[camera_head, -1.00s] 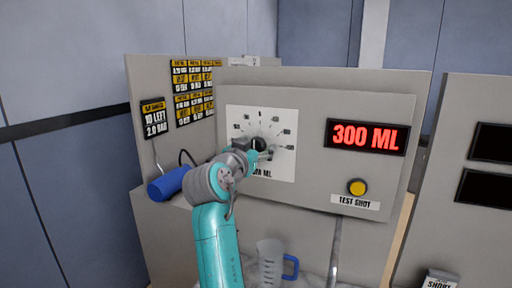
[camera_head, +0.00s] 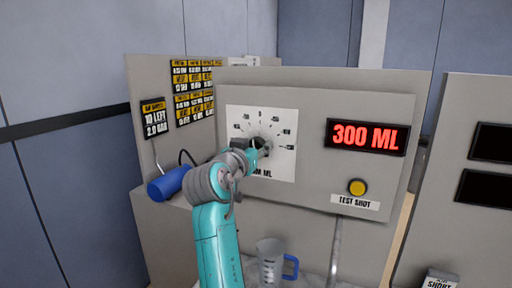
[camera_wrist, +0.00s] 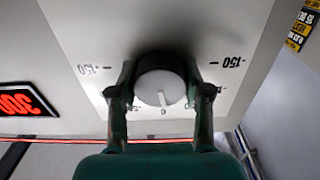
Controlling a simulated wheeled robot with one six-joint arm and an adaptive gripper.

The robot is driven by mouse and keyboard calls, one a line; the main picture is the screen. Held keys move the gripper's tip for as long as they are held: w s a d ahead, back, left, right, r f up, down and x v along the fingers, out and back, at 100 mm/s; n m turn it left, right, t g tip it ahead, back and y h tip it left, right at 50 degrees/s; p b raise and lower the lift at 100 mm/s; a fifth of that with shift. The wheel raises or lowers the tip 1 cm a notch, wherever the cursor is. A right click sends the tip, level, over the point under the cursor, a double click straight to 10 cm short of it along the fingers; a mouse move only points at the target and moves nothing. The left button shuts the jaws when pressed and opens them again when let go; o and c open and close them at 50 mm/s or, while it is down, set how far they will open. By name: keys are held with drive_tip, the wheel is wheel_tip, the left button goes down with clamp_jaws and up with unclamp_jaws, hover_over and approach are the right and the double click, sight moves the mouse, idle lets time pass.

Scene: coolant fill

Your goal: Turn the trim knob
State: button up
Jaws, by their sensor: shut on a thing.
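The trim knob (camera_wrist: 160,82) is round, with a pale face and a white pointer mark, and sits on a white dial plate (camera_wrist: 232,40). In the wrist view the pointer is toward the 0 mark, between the two 150 marks. My gripper (camera_wrist: 161,88) has one finger on each side of the knob and is shut on it. In the head view my gripper (camera_head: 260,147) is at the middle of the dial plate (camera_head: 285,170) and mostly hides the knob. The red display (camera_head: 366,137) reads 300 ML.
A yellow button (camera_head: 357,187) sits above the TEST SHOT label. A clear jug (camera_head: 269,262) with a blue handle stands below the panel. A blue cylinder (camera_head: 169,184) lies left of my arm. Another grey cabinet (camera_head: 440,190) stands at right.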

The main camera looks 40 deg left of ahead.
drive_tip(key=shift+n, duration=2)
drive_tip(key=o, duration=1.2)
drive_tip(key=shift+c, duration=0.2)
drive_tip(key=v, duration=1.2)
drive_tip(key=shift+s+a+f, duration=0.1)
drive_tip(key=shift+s, duration=0.05)
